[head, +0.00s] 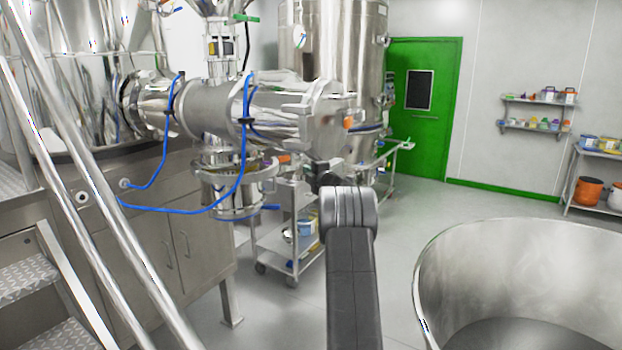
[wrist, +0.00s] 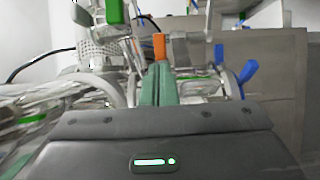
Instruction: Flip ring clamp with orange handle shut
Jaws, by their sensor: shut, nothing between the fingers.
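The orange handle (head: 348,122) shows as a small patch at the right end of the horizontal steel cylinder (head: 270,112), by the ring clamp (head: 326,108). In the wrist view the orange handle (wrist: 159,46) stands upright just beyond my fingertips. My gripper (wrist: 156,68) has its two green fingers together with nothing between them. In the head view my gripper (head: 322,166) is small and dark, below the clamp end. I cannot tell whether the fingertips touch the handle. The clamp's latch is too small to read, and my fingers hide part of what lies behind them.
In the wrist view a green handle (wrist: 114,12) is at upper left and a blue handle (wrist: 248,70) at right. Blue hoses (head: 241,165) hang from the cylinder. A steel cart (head: 290,255) stands below, and a large steel bowl (head: 530,270) is at right.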

